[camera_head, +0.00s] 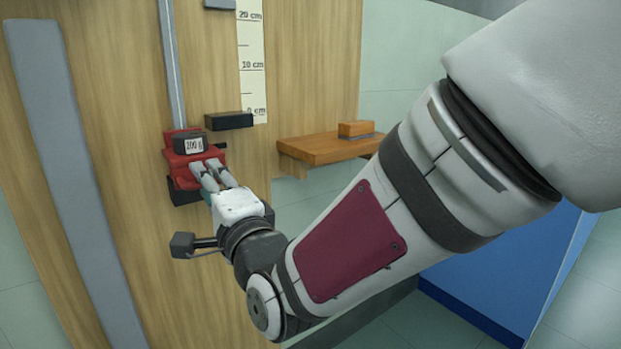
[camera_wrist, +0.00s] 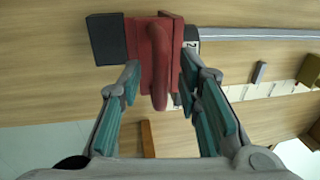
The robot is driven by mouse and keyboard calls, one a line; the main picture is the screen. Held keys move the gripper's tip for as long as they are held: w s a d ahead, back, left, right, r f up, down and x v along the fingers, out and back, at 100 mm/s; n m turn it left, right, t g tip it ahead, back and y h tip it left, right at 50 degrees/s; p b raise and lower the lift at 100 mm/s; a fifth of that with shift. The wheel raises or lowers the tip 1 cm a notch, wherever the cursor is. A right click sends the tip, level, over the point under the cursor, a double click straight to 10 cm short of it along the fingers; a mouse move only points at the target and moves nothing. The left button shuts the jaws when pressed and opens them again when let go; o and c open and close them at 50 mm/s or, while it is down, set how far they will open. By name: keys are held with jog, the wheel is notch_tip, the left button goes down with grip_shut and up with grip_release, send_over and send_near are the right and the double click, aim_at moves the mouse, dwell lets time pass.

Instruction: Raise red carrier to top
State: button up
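The red carrier (camera_head: 181,158) sits low on a vertical metal rail (camera_head: 172,65) fixed to a wooden panel. A dark weight marked 200 g (camera_head: 189,144) rests on it. In the wrist view the carrier (camera_wrist: 142,50) has a red bar handle (camera_wrist: 159,65) sticking out towards me. My gripper (camera_head: 208,170) is at the front of the carrier. In the wrist view my gripper (camera_wrist: 160,80) has its fingers apart, one on each side of the handle, with gaps showing. The weight (camera_wrist: 190,36) shows partly beside the carrier.
A centimetre scale (camera_head: 252,60) runs beside the rail, with a black block (camera_head: 229,121) near its zero and a grey block (camera_head: 219,4) near the top edge. A dark block (camera_wrist: 106,39) adjoins the carrier. A wooden shelf (camera_head: 325,147) stands to the right.

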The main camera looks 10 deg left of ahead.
jog(key=shift+w+a, duration=0.3)
jog(key=shift+r, duration=0.1)
jog(key=shift+c, duration=0.2)
grip_shut()
jog(key=shift+r, duration=0.2)
notch_tip(320, 180, up, 74)
jog(key=p, duration=4.2)
jog(key=shift+r, duration=0.2)
